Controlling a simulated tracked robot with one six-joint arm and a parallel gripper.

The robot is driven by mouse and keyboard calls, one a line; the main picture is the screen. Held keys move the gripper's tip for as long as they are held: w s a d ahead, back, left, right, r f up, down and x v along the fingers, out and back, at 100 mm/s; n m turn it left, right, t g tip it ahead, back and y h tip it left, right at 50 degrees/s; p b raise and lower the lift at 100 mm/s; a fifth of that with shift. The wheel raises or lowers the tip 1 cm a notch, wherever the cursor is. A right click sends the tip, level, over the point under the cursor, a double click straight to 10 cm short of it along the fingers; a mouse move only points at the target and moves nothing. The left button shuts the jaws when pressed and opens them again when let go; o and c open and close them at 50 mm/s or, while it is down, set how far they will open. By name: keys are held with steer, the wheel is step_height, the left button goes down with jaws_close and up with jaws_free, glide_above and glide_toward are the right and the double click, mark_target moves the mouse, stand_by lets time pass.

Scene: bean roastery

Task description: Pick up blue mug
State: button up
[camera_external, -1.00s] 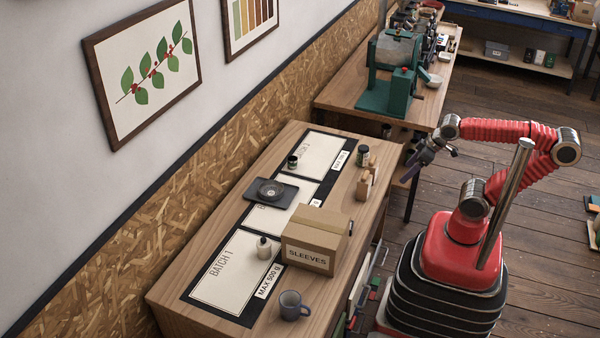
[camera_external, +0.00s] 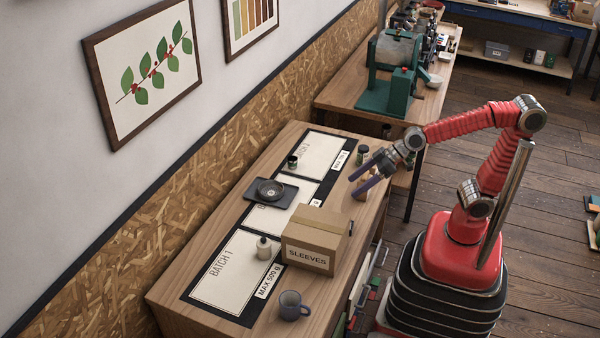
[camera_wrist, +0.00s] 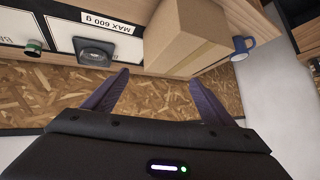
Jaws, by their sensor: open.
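The blue mug (camera_external: 291,305) stands upright near the front end of the wooden table, in front of the cardboard box. In the wrist view the mug (camera_wrist: 241,48) shows past the box at the upper right. My gripper (camera_external: 362,187) is open and empty above the far right part of the table, well away from the mug, with the box between them. In the wrist view its two purple fingers (camera_wrist: 152,92) are spread apart with nothing between them.
The cardboard box (camera_external: 315,240) marked SLEEVES stands behind the mug. The table's right edge is near the mug.

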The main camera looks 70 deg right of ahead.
steer(key=w+a+f, duration=0.1)
steer(key=a, duration=0.6)
steer(key=w+a+f+t+y, duration=0.1)
steer(key=w+a, duration=0.1)
steer(key=a, duration=0.6)
steer(key=w+a+f+n+y, duration=0.1)
steer(key=w+a, duration=0.1)
steer(key=a, duration=0.6)
steer(key=shift+w+t, duration=0.25)
steer(key=shift+t, duration=0.15)
steer(key=s+a+f+t, duration=0.1)
steer(key=s+a+f, duration=0.1)
steer(key=a+f, duration=0.5)
steer(key=t+h, duration=0.1)
steer(key=h, duration=0.1)
glide_toward(296, 299)
step_height(296, 299, up, 3)
steer(key=a, duration=0.3)
steer(key=shift+d+f+n, duration=0.1)
steer(key=shift+d+n, duration=0.05)
steer(key=shift+n, duration=0.15)
steer(key=shift+w, duration=0.1)
steer(key=shift+x, duration=4.25)
